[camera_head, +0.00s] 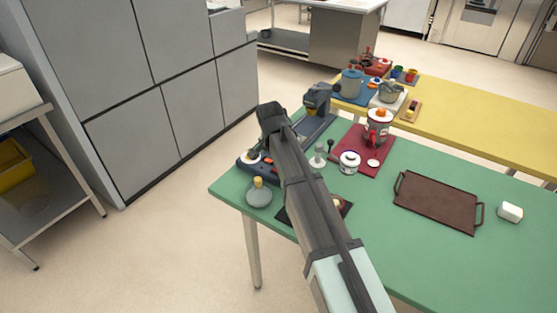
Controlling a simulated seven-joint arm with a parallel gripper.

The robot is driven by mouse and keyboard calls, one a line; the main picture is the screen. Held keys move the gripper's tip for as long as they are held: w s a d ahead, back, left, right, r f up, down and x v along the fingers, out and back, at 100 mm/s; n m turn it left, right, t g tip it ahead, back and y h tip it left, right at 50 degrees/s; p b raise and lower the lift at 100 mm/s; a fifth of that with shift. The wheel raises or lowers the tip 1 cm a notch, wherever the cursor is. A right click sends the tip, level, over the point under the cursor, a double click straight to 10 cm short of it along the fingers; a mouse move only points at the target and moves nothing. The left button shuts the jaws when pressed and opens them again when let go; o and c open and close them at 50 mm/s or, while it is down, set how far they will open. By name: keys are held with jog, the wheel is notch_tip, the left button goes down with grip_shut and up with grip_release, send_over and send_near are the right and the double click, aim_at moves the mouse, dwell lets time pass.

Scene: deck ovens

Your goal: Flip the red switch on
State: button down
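A small red-orange part (267,159), which looks like the red switch, sits on a dark blue base (244,167) at the left corner of the green table. Its position, on or off, is too small to tell. A white round part with a dark centre (252,156) sits beside it. My arm reaches from the bottom right over the table and hides part of the base. The dark end of my arm, with my gripper (272,118), is above and behind the base in the picture. The fingers cannot be made out, and I see no contact with the switch.
On the green table (430,255) are a grey flask with yellow top (259,192), a white jar (349,162), a red mat (346,138) with a kettle-like pot, a brown tray (436,200) and a white block (510,212). A crowded yellow table (480,110) adjoins behind. Grey cabinets stand left.

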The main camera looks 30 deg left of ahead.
jog(key=shift+w+d+f, duration=0.15)
jog(key=shift+w+f, duration=0.3)
jog(key=shift+s, duration=0.1)
jog(key=shift+s+f, duration=0.15)
jog(key=shift+s, duration=1.05)
jog(key=w+v, duration=0.1)
jog(key=v, duration=1.3)
jog(key=shift+w+r, duration=0.2)
jog(key=shift+r, duration=0.4)
